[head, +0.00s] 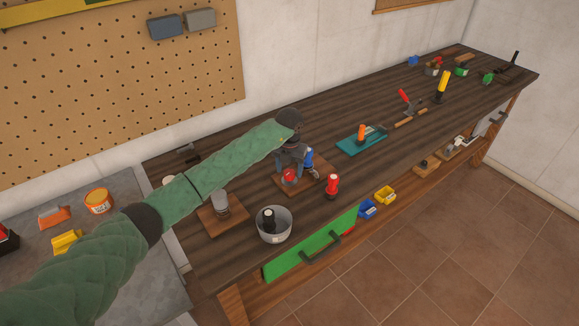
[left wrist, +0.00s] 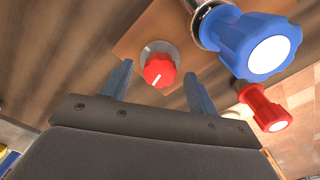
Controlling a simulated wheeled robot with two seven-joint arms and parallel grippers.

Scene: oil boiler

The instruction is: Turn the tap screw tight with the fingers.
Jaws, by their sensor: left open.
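A red knob with a white line, likely the tap screw (left wrist: 160,70), sits on a round metal collar on a wooden board. In the head view it shows as a small red spot (head: 289,177) below my left gripper (head: 290,160). In the left wrist view my left gripper (left wrist: 157,82) is open, and its fingers lie on either side of the knob with gaps showing. A larger blue handle with a white face (left wrist: 262,47) is to the right. In the head view the blue handle (head: 308,157) is partly hidden by the gripper.
A red-handled piece (head: 332,185) stands right of the board; it also shows in the left wrist view (left wrist: 265,108). A metal pot (head: 274,224) and another wooden board (head: 222,216) are nearer the front. A teal tray (head: 360,140) lies farther along the bench.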

